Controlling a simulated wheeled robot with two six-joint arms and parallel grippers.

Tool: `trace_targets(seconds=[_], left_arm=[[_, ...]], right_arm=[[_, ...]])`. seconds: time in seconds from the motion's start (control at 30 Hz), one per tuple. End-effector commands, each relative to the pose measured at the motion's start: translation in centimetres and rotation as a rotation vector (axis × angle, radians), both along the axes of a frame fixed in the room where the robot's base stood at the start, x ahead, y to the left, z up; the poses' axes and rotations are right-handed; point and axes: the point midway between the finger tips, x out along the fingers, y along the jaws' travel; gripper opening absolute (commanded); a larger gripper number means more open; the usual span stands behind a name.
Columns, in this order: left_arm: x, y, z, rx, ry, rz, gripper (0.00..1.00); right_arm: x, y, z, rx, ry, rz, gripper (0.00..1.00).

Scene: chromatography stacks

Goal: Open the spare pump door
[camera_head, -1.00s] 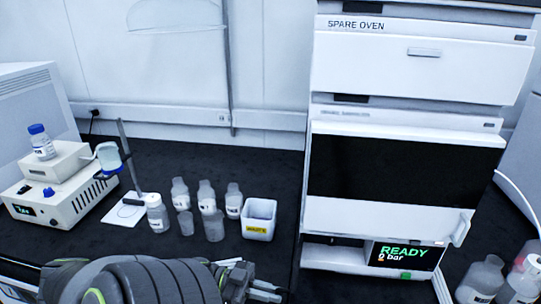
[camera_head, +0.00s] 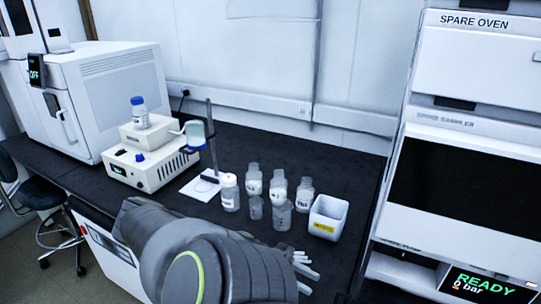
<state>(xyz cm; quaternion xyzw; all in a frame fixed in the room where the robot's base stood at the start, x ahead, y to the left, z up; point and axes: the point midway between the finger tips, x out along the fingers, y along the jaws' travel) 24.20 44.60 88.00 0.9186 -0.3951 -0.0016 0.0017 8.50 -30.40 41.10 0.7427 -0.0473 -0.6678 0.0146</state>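The spare stack stands at the right edge. Its bottom unit, the spare pump (camera_head: 404,272), is cut off by the lower frame edge. A small dark label strip shows above its display (camera_head: 490,284), which reads READY 0 bar in green and white. The pump's door edge and handle cannot be made out clearly. My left gripper (camera_head: 309,270) is at the bottom middle, left of the stack and apart from it. Its pale fingers look spread, with nothing seen between them. My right gripper is out of view.
The spare oven (camera_head: 478,50) and the dark-fronted sampler (camera_head: 460,190) sit above the pump. Several bottles (camera_head: 277,192) and a white waste bin (camera_head: 328,216) stand beyond my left gripper. A stirrer box (camera_head: 150,168) and a white instrument (camera_head: 105,95) are farther left.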

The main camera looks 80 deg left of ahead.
Motion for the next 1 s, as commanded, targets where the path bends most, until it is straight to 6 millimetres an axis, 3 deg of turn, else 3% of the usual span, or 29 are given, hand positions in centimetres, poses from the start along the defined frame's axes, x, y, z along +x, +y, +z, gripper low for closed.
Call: trace_targets(seconds=[0.2, 0.43, 1.0], left_arm=[[-3.7, 4.0, -0.3, 0.004, 0.005, 0.001, 0.30], [-6.4, 6.9, -0.2, 0.001, 0.001, 0.002, 0.30], [-7.2, 7.7, 0.0, -0.001, -0.001, 0.001, 0.30]], right_arm=[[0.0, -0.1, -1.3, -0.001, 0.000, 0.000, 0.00], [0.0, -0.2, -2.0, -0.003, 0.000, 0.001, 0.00], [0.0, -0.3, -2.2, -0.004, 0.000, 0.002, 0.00]])
